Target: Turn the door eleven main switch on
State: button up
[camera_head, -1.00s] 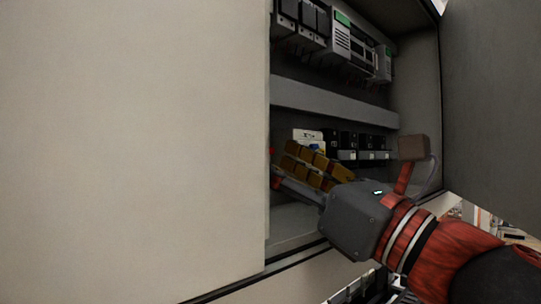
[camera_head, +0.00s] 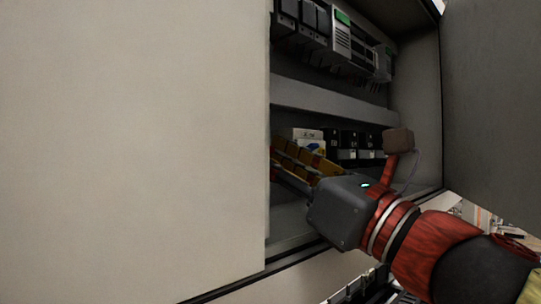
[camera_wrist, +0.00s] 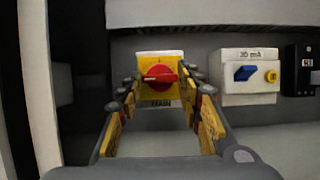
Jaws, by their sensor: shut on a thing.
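In the head view my gripper (camera_head: 280,152) reaches into the cabinet from the lower right. Its fingertips and the switch are hidden there behind the pale panel's edge.
Right of the switch is a white module (camera_wrist: 249,90) with a blue lever and yellow button, then a black breaker (camera_wrist: 300,70). A grey duct (camera_head: 335,103) runs above. A pale panel (camera_head: 130,140) stands left, the dark open door (camera_head: 490,110) right.

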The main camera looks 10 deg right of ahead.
jog(key=c, duration=0.4)
jog(key=shift+c, duration=0.2)
jog(key=shift+a+m, duration=0.1)
jog(key=shift+m, duration=0.4)
jog(key=m+h, duration=0.1)
jog(key=m, duration=0.1)
jog(key=shift+s+a+m+t+h, duration=0.1)
jog(key=shift+m+t+h, duration=0.2)
jog(key=shift+t+h, duration=0.1)
jog(key=shift+s+a+r+m+h+p, duration=0.1)
jog(key=shift+m+h+p, duration=0.75)
jog(key=shift+m, duration=0.95)
jog(key=shift+w+d+r+m+h+p, duration=0.1)
jog(key=shift+m+h+p, duration=0.75)
jog(key=shift+m, duration=0.95)
jog(key=shift+s+a+m+h+p, duration=0.1)
jog(key=shift+m+h+p, duration=0.75)
jog(key=shift+m, duration=0.95)
jog(key=o, duration=1.2)
jog(key=shift+c, duration=0.2)
